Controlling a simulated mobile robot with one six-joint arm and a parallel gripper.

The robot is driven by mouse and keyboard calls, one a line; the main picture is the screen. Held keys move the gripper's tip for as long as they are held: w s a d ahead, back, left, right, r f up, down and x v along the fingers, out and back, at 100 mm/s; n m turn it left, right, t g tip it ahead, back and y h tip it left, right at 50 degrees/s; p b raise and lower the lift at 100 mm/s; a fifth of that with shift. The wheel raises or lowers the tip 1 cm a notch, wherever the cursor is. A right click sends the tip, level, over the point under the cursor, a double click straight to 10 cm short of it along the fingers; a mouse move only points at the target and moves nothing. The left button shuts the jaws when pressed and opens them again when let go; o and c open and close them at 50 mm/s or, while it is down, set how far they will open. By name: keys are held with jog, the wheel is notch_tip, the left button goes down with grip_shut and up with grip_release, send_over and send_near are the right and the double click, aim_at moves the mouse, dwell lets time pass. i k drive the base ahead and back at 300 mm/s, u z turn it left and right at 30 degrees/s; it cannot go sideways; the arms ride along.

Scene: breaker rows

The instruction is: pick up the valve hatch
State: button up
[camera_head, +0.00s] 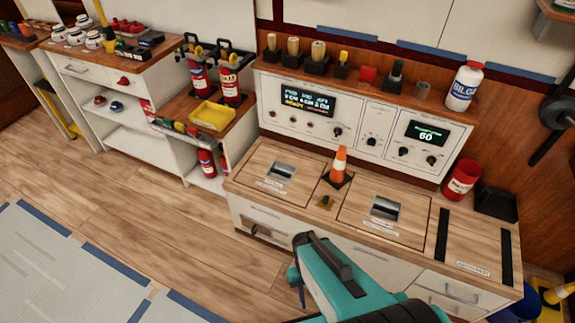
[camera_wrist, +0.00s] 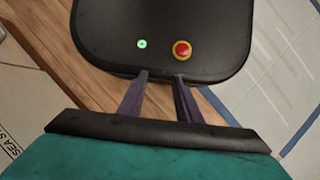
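Two square wooden hatches with recessed metal pulls are set in the counter top: a left hatch (camera_head: 262,186) and a right hatch (camera_head: 372,230). Both lie flat in the counter. Their small labels are too blurred to read, so I cannot tell which is the valve hatch. In the head view, my teal wrist is low in the picture, in front of the counter and apart from both hatches; the fingers are mostly hidden there.
A control panel (camera_head: 350,127) with two screens rises behind the hatches. A red can (camera_head: 461,180) and a black bin (camera_head: 496,203) stand at the counter's right. A yellow tray (camera_head: 212,115) and fire extinguishers (camera_head: 229,84) are to the left. The wooden floor (camera_head: 150,207) is clear.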

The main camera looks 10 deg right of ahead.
aim_at(289, 177)
jog(key=z, duration=0.05)
jog(key=i, duration=0.3)
jog(key=z, duration=0.05)
jog(key=k, duration=1.35)
jog(key=u, duration=0.6)
jog(key=i, duration=1.05)
jog(key=u, duration=0.55)
jog(key=i, duration=0.8)
jog(key=u, duration=0.05)
